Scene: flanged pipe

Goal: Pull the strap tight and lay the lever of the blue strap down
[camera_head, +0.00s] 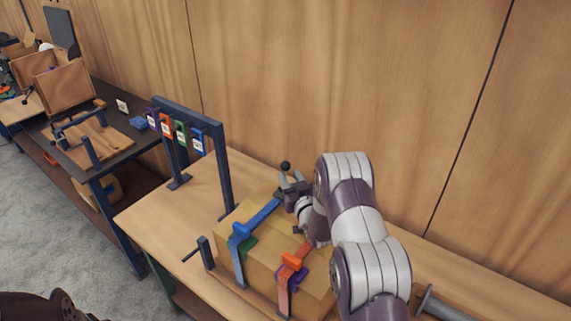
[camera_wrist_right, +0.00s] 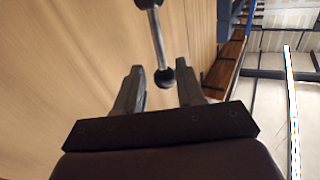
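The blue strap (camera_head: 239,267) runs up the front of a wooden box (camera_head: 262,262) and across its top. Its blue upper part (camera_head: 262,216) slopes up toward my right gripper (camera_head: 294,186), which is at the box's far side. In the right wrist view, my right gripper (camera_wrist_right: 160,82) has its fingers apart. A metal rod (camera_wrist_right: 155,35) with a black ball at each end reaches between them; the lower ball (camera_wrist_right: 164,78) sits in the gap. A black ball (camera_head: 285,166) also shows just above the gripper in the head view. I cannot tell whether a finger touches the rod. My left gripper is out of view.
An orange strap (camera_head: 284,285) crosses the same box, right of the blue one, partly beside my arm. A dark blue frame (camera_head: 222,165) with coloured tags stands behind left. A small crank post (camera_head: 205,252) stands left of the box. The table's left part (camera_head: 160,215) is clear.

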